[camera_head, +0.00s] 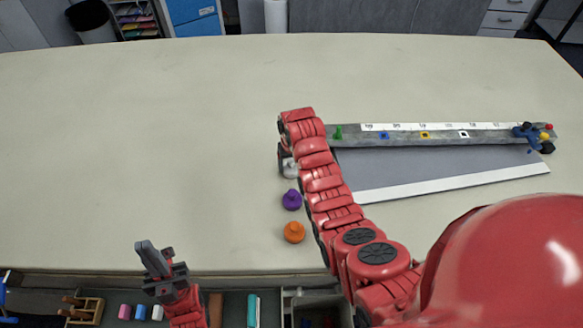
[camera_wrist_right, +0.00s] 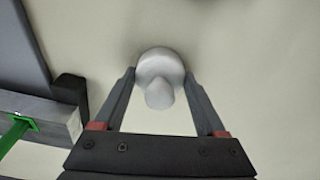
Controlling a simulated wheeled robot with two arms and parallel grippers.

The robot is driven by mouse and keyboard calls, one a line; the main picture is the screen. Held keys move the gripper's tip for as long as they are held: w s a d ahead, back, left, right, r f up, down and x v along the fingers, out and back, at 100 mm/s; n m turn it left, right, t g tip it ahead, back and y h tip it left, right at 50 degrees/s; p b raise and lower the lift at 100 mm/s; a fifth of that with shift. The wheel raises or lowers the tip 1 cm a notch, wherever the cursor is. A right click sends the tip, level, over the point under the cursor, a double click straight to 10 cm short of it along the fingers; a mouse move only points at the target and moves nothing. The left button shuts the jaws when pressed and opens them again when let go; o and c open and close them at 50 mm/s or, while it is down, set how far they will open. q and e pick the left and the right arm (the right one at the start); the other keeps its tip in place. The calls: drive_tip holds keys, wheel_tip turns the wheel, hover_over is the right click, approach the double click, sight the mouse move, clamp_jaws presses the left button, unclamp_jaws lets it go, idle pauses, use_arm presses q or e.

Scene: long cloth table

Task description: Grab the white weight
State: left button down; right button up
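The white weight (camera_head: 290,168) stands on the table, partly hidden by my right arm in the head view. In the right wrist view the white weight (camera_wrist_right: 160,80) lies between the fingertips of my right gripper (camera_wrist_right: 159,75). The fingers are apart on either side of it, with a thin gap showing, so the gripper looks open around it. In the head view the right gripper (camera_head: 282,160) is mostly hidden behind the arm. My left gripper (camera_head: 150,258) is at the near table edge, away from the weight; its finger gap is unclear.
A purple weight (camera_head: 292,199) and an orange weight (camera_head: 294,232) stand nearer the front edge. A grey beam (camera_head: 400,140) with a green peg (camera_head: 338,132) and coloured squares lies right of the gripper, behind a grey panel (camera_head: 420,170). The left table area is clear.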

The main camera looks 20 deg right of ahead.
clamp_jaws()
idle(0.4)
